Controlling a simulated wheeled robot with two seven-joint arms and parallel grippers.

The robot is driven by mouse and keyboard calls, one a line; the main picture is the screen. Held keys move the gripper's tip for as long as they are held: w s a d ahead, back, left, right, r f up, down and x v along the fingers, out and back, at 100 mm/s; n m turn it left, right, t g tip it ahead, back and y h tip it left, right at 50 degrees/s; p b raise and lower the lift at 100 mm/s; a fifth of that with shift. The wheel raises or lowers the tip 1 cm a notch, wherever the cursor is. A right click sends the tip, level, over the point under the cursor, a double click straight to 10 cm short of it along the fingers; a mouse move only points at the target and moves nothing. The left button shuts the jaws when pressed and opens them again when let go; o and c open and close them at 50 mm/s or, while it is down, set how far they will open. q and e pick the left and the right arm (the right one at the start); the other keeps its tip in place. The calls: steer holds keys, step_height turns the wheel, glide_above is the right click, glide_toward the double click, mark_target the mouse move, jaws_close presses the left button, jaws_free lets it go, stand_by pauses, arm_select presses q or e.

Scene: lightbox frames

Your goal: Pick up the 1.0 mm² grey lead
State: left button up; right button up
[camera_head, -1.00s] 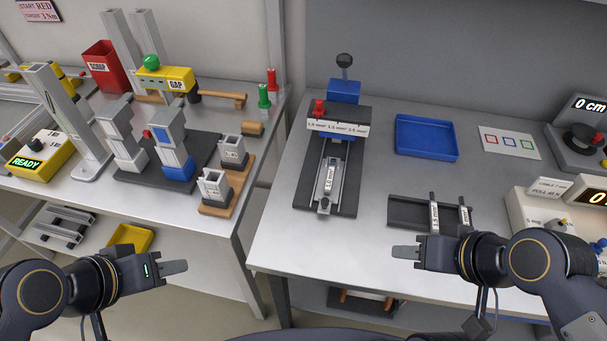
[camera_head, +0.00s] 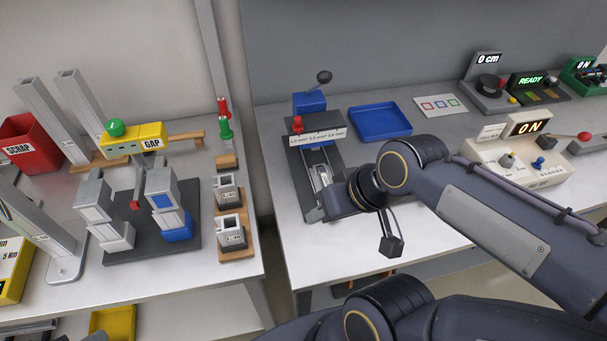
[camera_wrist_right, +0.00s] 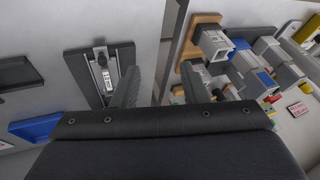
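A pale, labelled grey piece (camera_head: 322,176) lies in the channel of the dark lever press. It also shows in the right wrist view (camera_wrist_right: 105,75), left of the fingers; its print is too small to read for certain. I cannot pick out the 1.0 mm² grey lead with certainty. My right gripper is at the press's front right side in the head view, its fingertips unclear. In the right wrist view my right gripper (camera_wrist_right: 162,72) is open, with nothing between its fingers. My left gripper is not in view.
The lever press (camera_head: 308,104) has a ball-topped lever. A blue tray (camera_head: 380,122) and a card with coloured squares (camera_head: 440,105) lie behind my arm. A cream tester (camera_head: 515,160) stands right. A gap separates this table from the left bench with its grey blocks (camera_head: 160,190).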

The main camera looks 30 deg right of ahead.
steer(key=w+d+r+g+h+p, duration=0.1)
steer(key=w+d+r+g+p, duration=0.1)
steer(key=w+d, duration=0.3)
steer(key=m+g+h, duration=0.2)
steer(key=g, duration=0.1)
glide_above(327, 183)
steer(key=f, duration=0.8)
steer(key=shift+w+a+f+p, duration=0.2)
steer(key=shift+a+f+p, duration=0.05)
steer(key=shift+p, duration=0.05)
steer(key=f, duration=0.4)
steer(key=f+p, duration=0.1)
steer(key=f, duration=0.1)
steer(key=shift+s+d+f, duration=0.15)
steer(key=shift+s, duration=0.1)
steer(key=shift+f, duration=0.5)
jaws_close()
